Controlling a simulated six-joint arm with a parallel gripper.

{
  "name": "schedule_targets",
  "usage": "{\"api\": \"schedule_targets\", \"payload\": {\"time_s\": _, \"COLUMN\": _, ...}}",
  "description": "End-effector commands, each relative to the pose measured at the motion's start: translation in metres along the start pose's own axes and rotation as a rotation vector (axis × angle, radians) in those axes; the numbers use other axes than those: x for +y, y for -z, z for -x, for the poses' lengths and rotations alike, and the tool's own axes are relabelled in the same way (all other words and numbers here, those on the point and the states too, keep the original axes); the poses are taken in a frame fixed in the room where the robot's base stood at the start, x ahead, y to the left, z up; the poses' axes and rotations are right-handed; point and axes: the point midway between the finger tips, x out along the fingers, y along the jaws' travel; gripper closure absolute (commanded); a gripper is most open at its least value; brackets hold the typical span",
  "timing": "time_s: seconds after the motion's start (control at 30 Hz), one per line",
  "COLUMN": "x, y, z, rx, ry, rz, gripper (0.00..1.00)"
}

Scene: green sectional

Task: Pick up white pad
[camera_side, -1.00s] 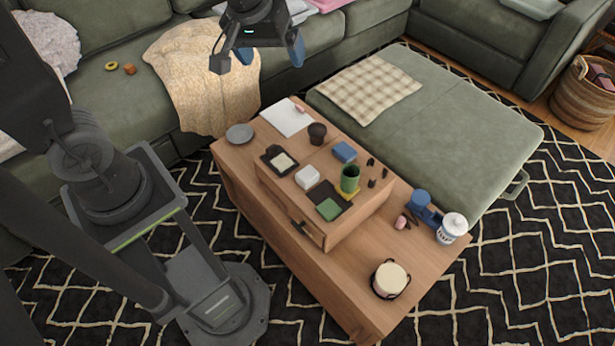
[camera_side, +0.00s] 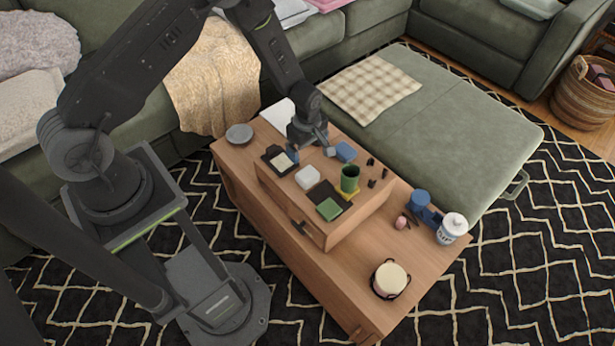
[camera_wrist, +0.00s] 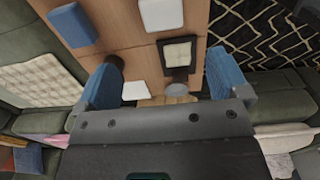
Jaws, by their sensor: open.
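A small white block-like pad (camera_side: 307,177) lies on the raised wooden part of the coffee table; it also shows at the top of the wrist view (camera_wrist: 161,14). A flat white sheet or notepad (camera_side: 278,112) lies at the table's back left, partly hidden behind my arm; it shows between the fingers in the wrist view (camera_wrist: 135,90). I cannot tell for sure which one is the white pad. My gripper (camera_side: 311,153) is open and empty, low over the raised part, behind the small pad. Its blue fingertips (camera_wrist: 160,80) are spread apart.
A black tray with a pale centre (camera_side: 280,160), blue block (camera_side: 346,151), green cup (camera_side: 350,178) and green block (camera_side: 329,209) surround the small pad. A grey plate (camera_side: 239,134) is at left. A dark cup (camera_wrist: 115,62) is near one finger.

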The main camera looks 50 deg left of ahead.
Motion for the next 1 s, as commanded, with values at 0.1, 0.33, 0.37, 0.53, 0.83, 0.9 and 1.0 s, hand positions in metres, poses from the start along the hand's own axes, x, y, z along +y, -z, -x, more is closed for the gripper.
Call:
{"api": "schedule_targets", "payload": {"time_s": 0.1, "x": -0.002, "y": 0.0, "z": -0.02, "rx": 0.0, "ry": 0.005, "rz": 0.001, "gripper": 0.06}}
{"api": "schedule_targets", "payload": {"time_s": 0.33, "x": -0.002, "y": 0.0, "z": -0.063, "rx": 0.0, "ry": 0.004, "rz": -0.001, "gripper": 0.06}}
{"api": "schedule_targets", "payload": {"time_s": 0.37, "x": -0.001, "y": 0.0, "z": -0.067, "rx": 0.0, "ry": 0.003, "rz": -0.001, "gripper": 0.06}}
{"api": "schedule_targets", "payload": {"time_s": 0.53, "x": -0.001, "y": 0.0, "z": -0.081, "rx": 0.0, "ry": 0.002, "rz": -0.002, "gripper": 0.06}}
{"api": "schedule_targets", "payload": {"time_s": 0.83, "x": -0.005, "y": -0.001, "z": -0.117, "rx": 0.0, "ry": 0.004, "rz": -0.002, "gripper": 0.06}}
{"api": "schedule_targets", "payload": {"time_s": 0.9, "x": -0.004, "y": -0.001, "z": -0.125, "rx": -0.001, "ry": 0.002, "rz": -0.002, "gripper": 0.06}}
{"api": "schedule_targets", "payload": {"time_s": 1.0, "x": -0.004, "y": -0.001, "z": -0.132, "rx": -0.002, "ry": 0.0, "rz": -0.002, "gripper": 0.06}}
